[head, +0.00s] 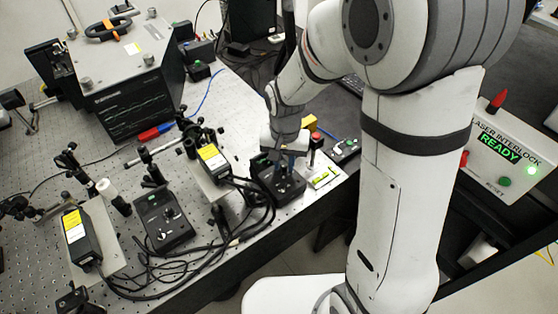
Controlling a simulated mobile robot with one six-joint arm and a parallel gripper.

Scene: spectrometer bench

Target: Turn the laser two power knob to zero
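Two black laser control boxes with small knobs lie on the optical bench. The nearer box (163,220) stands clear, with its knobs showing. The farther box (278,184) is under my gripper (288,158), which points down at its upper part. The gripper partly covers that box, so I cannot tell whether it touches a knob or whether its fingers are open or shut. Each box sits to the right of a black laser head with a yellow label: one at lower left (75,225), one near the middle (212,157). I cannot read which is laser two.
Black cables (240,225) loop along the bench's front edge. A red button (316,141) and another small box (345,149) are right of my gripper.

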